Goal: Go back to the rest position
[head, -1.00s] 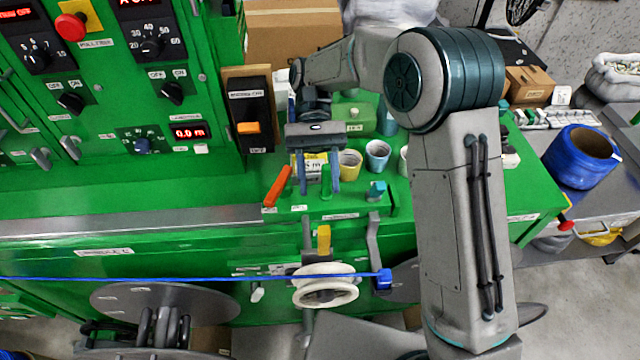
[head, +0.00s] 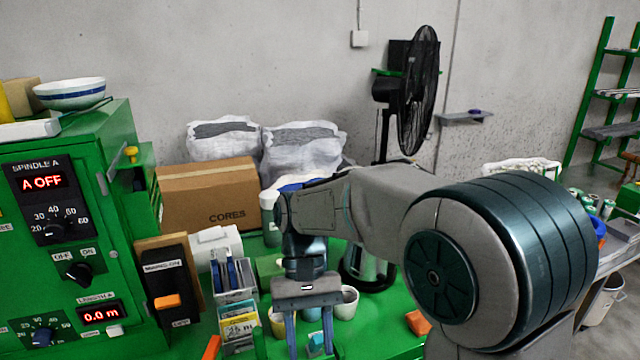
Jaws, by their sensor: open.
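My gripper (head: 309,328) points down over the green bench, in the lower middle of the head view. Its two blue-grey fingers are apart and nothing shows between them except the bench items behind. My arm runs from the gripper to the right and fills the lower right of the view. The blue cable and the white spool are out of view below.
A green machine panel (head: 55,250) with knobs stands at left. Behind are a cardboard box (head: 208,195), bags (head: 303,150) and a black fan (head: 417,95).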

